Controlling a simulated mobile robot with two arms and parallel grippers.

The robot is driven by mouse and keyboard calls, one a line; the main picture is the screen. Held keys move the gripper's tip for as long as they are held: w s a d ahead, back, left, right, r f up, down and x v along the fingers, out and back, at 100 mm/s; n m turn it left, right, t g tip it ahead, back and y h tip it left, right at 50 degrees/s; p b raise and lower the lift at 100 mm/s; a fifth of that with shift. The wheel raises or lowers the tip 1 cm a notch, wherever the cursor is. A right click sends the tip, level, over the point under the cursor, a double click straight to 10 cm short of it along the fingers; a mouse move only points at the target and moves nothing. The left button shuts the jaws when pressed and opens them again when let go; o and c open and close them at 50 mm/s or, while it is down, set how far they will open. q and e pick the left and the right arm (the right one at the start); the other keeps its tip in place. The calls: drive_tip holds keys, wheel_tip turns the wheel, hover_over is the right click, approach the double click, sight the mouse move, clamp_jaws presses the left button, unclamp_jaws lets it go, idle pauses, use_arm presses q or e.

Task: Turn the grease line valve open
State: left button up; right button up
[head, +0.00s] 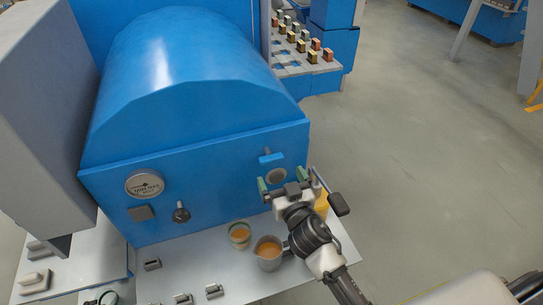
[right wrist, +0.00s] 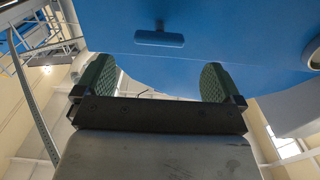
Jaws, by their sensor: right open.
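The blue bar handle (head: 271,157), which looks like the grease line valve, sticks out of the front of the blue machine, near its right edge. It lies level. My right gripper (head: 288,178) is just below and in front of it, open and empty, with its green finger pads spread. In the right wrist view the handle (right wrist: 159,38) shows beyond the fingertips, between the two pads of the gripper (right wrist: 155,80), apart from them. My left gripper is not in view.
A gauge (head: 145,184) and a dark knob (head: 181,214) are farther left. A metal cup (head: 268,253) and a jar (head: 239,235) stand on the bench (head: 205,270) below. Open floor lies right.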

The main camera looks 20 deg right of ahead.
sight(273, 162)
drive_tip(key=w+p, duration=0.1)
drive_tip(key=w, duration=0.7)
drive_tip(key=shift+a, duration=0.1)
drive_tip(key=shift+c, duration=0.3)
drive_tip(key=c, duration=0.9)
drive_tip(key=shift+o, duration=0.2)
